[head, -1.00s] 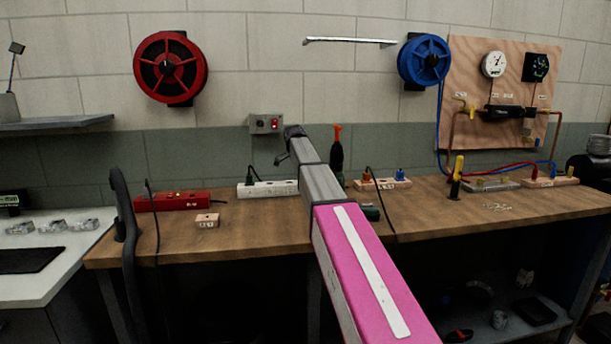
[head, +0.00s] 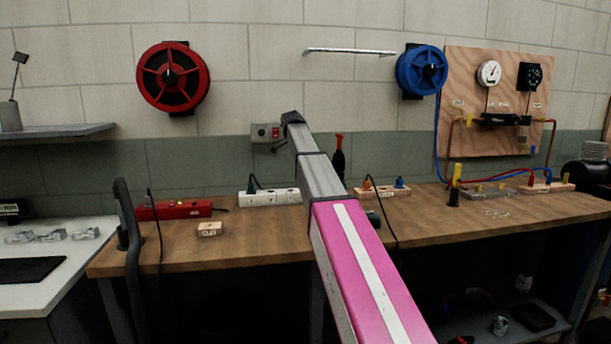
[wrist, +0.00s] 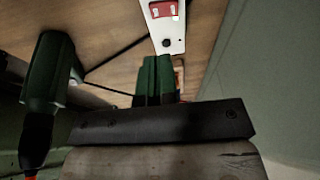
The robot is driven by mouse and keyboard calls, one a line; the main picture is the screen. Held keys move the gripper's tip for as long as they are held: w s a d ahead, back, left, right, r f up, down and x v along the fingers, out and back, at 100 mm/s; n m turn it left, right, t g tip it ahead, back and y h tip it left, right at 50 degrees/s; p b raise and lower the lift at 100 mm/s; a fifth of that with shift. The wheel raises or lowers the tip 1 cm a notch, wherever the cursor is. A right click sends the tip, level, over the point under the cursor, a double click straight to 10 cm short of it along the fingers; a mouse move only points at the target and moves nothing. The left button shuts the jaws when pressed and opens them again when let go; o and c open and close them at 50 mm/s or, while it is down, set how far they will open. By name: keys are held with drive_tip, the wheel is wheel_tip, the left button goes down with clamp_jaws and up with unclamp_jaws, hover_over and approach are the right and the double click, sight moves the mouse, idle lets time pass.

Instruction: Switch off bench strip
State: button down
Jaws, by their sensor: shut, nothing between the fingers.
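A white power strip (head: 268,197) lies on the bench towards the wall, its right end next to my arm. My gripper (wrist: 157,62) has dark green fingers, shut and empty, just below that strip end in the picture. Whether they touch the strip I cannot tell. In the head view my gripper is hidden behind my arm.
A dark green tool (wrist: 48,65) with a black, red-tipped end stands close left of my fingers. A black cable runs between. A red power strip (head: 176,210), a small wooden block (head: 210,229) and another socket strip (head: 383,190) are on the bench (head: 250,245). A switch box (head: 265,132) is on the wall.

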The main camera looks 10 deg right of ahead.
drive_tip(key=shift+v, duration=2.3)
drive_tip(key=d+n+y, duration=0.1)
drive_tip(key=n, duration=1.1)
drive_tip(key=d+n+y, duration=0.1)
drive_tip(key=n, duration=1.1)
drive_tip(key=d+n+t+y, duration=0.1)
drive_tip(key=n, duration=1)
drive_tip(key=shift+w+d+r+n, duration=0.2)
drive_tip(key=shift+w+d+n, duration=0.1)
drive_tip(key=shift+n, duration=0.1)
